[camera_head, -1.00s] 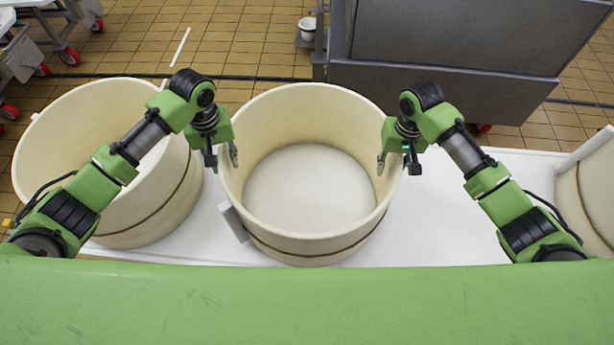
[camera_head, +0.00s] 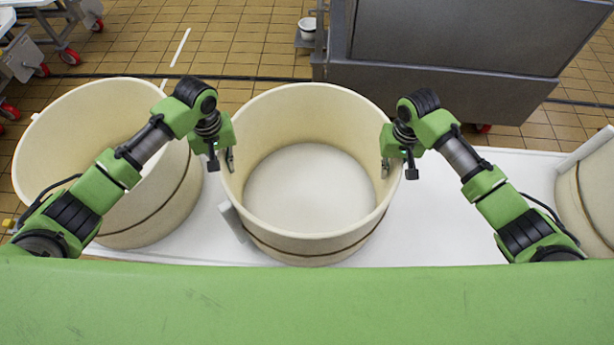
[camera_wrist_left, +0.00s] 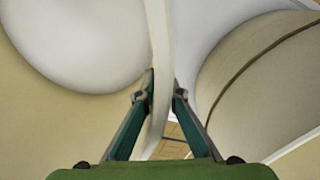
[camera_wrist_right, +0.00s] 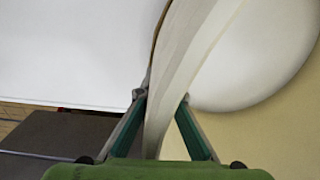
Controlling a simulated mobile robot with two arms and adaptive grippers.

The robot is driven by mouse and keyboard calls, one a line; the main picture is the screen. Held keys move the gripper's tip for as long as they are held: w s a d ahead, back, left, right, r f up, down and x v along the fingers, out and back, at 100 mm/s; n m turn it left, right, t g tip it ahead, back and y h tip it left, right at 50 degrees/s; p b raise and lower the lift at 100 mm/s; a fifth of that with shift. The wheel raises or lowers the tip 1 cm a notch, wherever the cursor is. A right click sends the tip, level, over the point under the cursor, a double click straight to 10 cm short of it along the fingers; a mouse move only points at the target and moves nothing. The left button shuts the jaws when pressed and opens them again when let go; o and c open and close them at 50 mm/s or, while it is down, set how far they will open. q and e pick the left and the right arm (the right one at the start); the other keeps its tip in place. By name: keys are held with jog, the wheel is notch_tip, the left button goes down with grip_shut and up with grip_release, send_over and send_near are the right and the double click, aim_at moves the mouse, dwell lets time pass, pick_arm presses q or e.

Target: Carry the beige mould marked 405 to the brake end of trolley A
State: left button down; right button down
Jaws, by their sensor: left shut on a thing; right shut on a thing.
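A round beige mould (camera_head: 308,243) stands upright on the white surface in the middle of the head view, open at the top, with a brown band low on its wall and a pale tag (camera_head: 234,222) at its lower left. No number is readable on it. My left gripper (camera_head: 222,160) is shut on its left rim; in the left wrist view the fingers (camera_wrist_left: 163,90) straddle the wall. My right gripper (camera_head: 397,168) is shut on its right rim; in the right wrist view the fingers (camera_wrist_right: 163,98) sit on both sides of the wall.
A second beige mould (camera_head: 150,215) stands close on the left, and part of another (camera_head: 590,205) shows at the right edge. The white surface (camera_head: 460,210) is clear between the middle and right moulds. A grey metal cart (camera_head: 450,80) stands behind. White trolley frames with red wheels (camera_head: 70,56) are at far left.

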aim_at(394, 161)
jog(key=shift+w+r, duration=0.15)
notch_tip(394, 161, up, 5)
jog(key=p, duration=0.5)
dwell(1.1)
